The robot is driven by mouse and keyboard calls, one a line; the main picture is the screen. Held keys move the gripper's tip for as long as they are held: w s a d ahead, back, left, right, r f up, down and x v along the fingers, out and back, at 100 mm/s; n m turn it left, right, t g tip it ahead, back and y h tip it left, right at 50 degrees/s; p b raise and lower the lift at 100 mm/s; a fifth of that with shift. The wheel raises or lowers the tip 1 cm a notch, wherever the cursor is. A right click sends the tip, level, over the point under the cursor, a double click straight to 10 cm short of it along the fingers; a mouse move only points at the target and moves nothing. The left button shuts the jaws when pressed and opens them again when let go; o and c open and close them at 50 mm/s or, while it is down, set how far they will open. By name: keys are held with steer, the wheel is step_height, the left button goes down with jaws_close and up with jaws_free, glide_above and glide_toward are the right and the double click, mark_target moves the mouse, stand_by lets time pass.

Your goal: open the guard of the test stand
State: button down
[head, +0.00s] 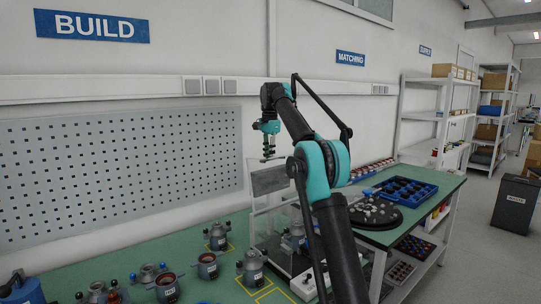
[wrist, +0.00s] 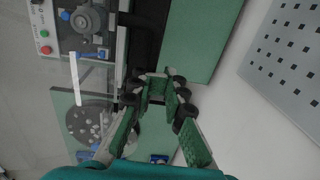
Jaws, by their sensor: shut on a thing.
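The test stand (head: 307,284) is on the green bench, partly behind my arm. Its guard (head: 268,182) is a clear panel with a grey upper part, standing upright above the stand. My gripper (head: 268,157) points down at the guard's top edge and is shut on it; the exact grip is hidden. In the wrist view, the green fingers of my gripper (wrist: 156,92) are close together at the tips. The test stand (wrist: 62,40) shows there at the upper left, with red and green buttons and a grey unit in it.
Several grey stator housings (head: 207,266) stand on the bench left of the stand. A round dark tray (head: 375,213) with small parts and a blue bin (head: 405,190) are to the right. A perforated wall panel (head: 110,175) is behind the bench.

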steer(key=shift+w+a+f, duration=0.4)
steer(key=shift+a, duration=0.1)
steer(key=c, duration=1.6)
jaws_free()
steer(key=shift+w+a+f, duration=0.1)
steer(key=shift+w+f, duration=0.1)
steer(key=shift+s+d, duration=0.1)
steer(key=shift+d, duration=0.15)
